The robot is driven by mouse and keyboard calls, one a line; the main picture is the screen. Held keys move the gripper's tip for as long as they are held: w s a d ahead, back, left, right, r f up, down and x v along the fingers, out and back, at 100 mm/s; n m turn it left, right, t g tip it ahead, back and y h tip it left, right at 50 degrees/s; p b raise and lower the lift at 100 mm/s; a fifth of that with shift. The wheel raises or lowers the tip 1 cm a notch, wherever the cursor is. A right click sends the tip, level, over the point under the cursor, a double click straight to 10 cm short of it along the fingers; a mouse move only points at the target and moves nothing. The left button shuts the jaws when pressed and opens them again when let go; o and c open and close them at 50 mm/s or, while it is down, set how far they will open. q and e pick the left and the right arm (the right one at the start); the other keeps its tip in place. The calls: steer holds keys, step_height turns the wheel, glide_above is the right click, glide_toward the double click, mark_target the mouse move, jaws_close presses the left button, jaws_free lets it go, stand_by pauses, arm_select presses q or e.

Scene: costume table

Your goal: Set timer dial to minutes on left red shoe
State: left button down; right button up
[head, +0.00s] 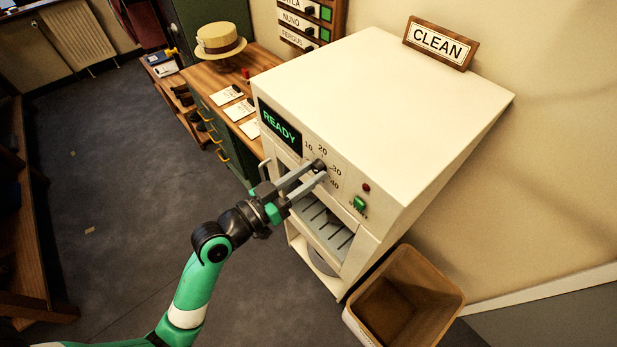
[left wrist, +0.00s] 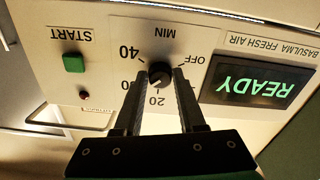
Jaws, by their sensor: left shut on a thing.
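The black timer dial (head: 319,164) is on the front panel of a cream machine (head: 390,95), ringed by the numbers 10, 20, 30 and 40. In the left wrist view the dial (left wrist: 160,72) appears upside down, below the word MIN and between OFF and 40. My left gripper (head: 320,171) is shut on the dial, one finger on each side. My right gripper is not in view.
A READY display (head: 280,127), a green START button (head: 359,203) and a red lamp (head: 366,188) are on the panel. A slatted rack (head: 325,229) shows below. A straw hat (head: 219,40) and white cards (head: 239,110) lie on the wooden counter. A bin (head: 437,278) stands at right.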

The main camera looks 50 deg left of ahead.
arm_select(q)
steer(key=shift+f+m+b, duration=0.1)
steer(key=shift+m+b, duration=0.3)
steer(key=shift+m, duration=0.7)
steer(key=c, duration=0.5)
jaws_free()
steer(key=shift+s, duration=0.1)
steer(key=s+p, duration=0.1)
steer(key=s, duration=1)
steer(key=shift+s+a, duration=0.1)
steer(key=shift+s, duration=0.1)
